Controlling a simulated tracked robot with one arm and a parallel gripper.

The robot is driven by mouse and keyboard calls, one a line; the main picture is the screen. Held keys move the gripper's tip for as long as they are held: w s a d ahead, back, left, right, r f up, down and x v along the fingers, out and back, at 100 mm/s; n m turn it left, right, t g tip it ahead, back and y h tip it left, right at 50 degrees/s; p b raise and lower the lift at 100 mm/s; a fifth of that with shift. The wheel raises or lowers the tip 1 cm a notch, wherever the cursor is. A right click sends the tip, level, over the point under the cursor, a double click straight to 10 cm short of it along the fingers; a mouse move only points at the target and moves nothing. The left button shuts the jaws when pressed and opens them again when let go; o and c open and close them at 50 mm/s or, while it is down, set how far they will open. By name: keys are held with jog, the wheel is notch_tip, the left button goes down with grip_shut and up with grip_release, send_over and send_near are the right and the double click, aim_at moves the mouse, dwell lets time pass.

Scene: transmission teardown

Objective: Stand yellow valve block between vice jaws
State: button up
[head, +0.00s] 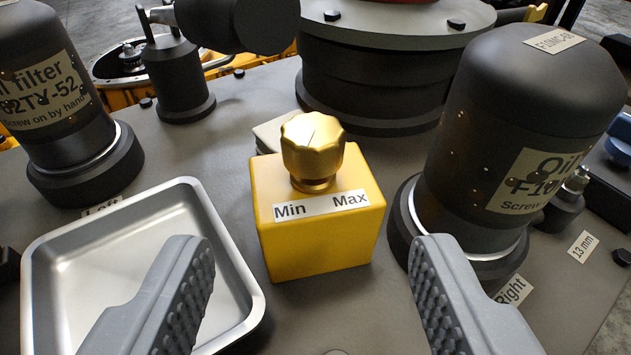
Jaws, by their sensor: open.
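The yellow valve block (318,245) stands upright on the grey plate, with a gold knob (312,150) on top and a "Min Max" label across its upper front edge. My gripper (312,255) is open, with one grey ridged finger on each side in the lower part of the view. The block shows in the gap between the fingers, farther out than the fingertips, and nothing is held. I cannot make out the vice jaws in this view.
An empty metal tray (42,250) lies at left. A dark oil filter (500,130) stands close right of the block, and another filter (55,90) stands at far left. A large round dark housing (385,85) is behind. The grey plate (365,310) is mostly bare in front.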

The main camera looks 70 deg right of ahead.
aim_at(307, 162)
jog(key=shift+b+x, duration=0.85)
jog(key=shift+x, duration=3.2)
jog(key=shift+r, duration=0.1)
grip_shut()
